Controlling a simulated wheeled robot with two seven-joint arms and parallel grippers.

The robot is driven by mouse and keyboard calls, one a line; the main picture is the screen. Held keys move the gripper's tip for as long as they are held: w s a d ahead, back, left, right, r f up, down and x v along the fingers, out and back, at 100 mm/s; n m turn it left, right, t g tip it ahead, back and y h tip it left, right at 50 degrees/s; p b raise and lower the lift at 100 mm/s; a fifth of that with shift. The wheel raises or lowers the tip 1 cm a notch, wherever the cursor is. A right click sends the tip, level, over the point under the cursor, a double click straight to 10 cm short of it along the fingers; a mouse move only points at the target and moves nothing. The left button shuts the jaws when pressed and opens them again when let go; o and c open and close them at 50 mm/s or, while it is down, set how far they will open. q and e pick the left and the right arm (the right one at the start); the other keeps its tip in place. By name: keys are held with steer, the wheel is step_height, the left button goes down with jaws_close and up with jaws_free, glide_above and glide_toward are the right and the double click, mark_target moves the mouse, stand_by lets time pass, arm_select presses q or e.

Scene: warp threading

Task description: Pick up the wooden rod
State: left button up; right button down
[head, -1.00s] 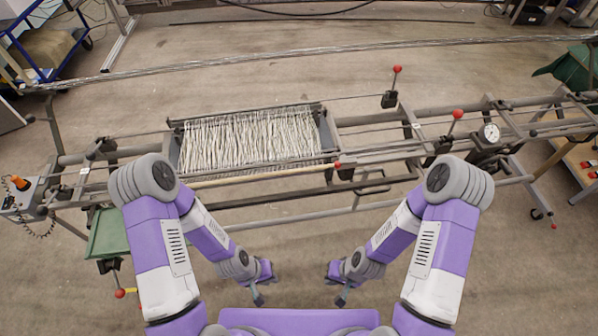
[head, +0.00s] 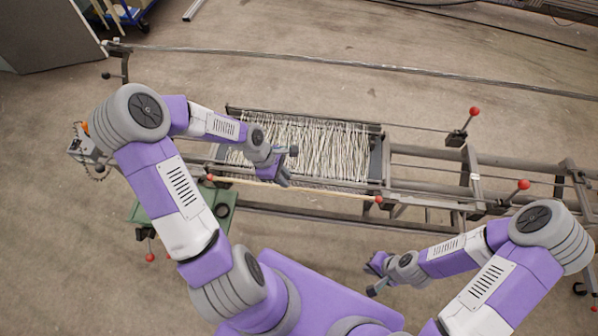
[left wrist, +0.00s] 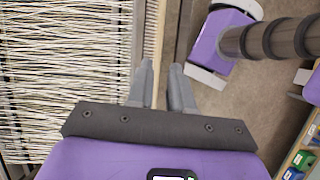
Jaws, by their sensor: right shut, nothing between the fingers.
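The wooden rod (head: 330,192) is a thin, pale rod lying along the near side of the loom frame, in front of the white warp threads (head: 325,150). My left gripper (head: 288,165) is over the near edge of the threads, close to the rod, with its two fingers apart. In the left wrist view, the rod (left wrist: 159,40) runs up the picture in line with the gap between the open fingers (left wrist: 162,68). I cannot tell how far above it they are. My right gripper (head: 373,279) is shut and empty, low in front of the loom.
Red-knobbed levers (head: 473,112) stand up from the loom at the right. A green tray (head: 160,205) is at its left end. A long metal bar (head: 350,68) runs behind it.

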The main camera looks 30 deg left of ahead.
mark_target(292, 188)
arm_select(q)
steer(key=shift+w+a+r+n, duration=0.2)
steer(key=shift+a+r+n, duration=0.1)
steer(key=shift+a+r, duration=0.15)
steer(key=shift+f, duration=0.2)
steer(key=b+x, duration=0.1)
steer(key=x, duration=0.6)
steer(key=shift+s+a, duration=0.1)
jaws_close()
